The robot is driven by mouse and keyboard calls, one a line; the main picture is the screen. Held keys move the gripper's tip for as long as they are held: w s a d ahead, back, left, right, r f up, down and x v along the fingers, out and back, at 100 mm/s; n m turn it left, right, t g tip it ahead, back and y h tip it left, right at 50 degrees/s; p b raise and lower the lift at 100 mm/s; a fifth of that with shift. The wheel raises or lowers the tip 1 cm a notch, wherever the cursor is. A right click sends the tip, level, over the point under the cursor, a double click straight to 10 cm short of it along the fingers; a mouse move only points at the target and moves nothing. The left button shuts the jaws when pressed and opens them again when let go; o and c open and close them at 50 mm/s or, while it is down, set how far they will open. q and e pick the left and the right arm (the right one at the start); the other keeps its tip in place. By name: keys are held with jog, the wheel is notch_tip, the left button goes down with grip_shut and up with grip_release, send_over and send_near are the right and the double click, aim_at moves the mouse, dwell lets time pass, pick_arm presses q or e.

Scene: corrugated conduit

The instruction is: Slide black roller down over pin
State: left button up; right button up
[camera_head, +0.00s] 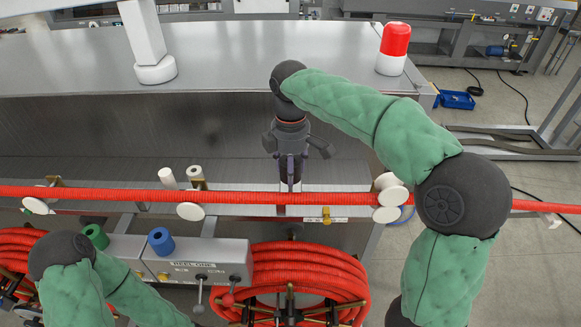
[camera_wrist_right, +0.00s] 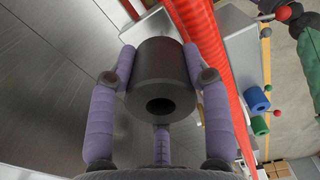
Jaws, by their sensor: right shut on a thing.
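My right gripper (camera_head: 290,178) is in the middle of the head view, just above the red corrugated conduit (camera_head: 245,197). In the right wrist view, its purple fingers are shut around the black roller (camera_wrist_right: 162,72), a thick cylinder with a hole in its near end. The conduit (camera_wrist_right: 203,50) runs close beside the roller there. In the head view the roller is hidden by the gripper and cannot be made out. I cannot make out the pin in either view. My left arm shows at the lower left of the head view, but its gripper is out of view.
White rollers (camera_head: 191,211) line the conduit. Coiled red conduit (camera_head: 310,268) lies below. A red-and-white beacon (camera_head: 393,48) stands on the metal bench (camera_head: 260,55).

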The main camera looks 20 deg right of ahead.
jog(key=shift+f+b, duration=0.7)
jog(key=shift+f, duration=0.4)
jog(key=shift+f, duration=0.1)
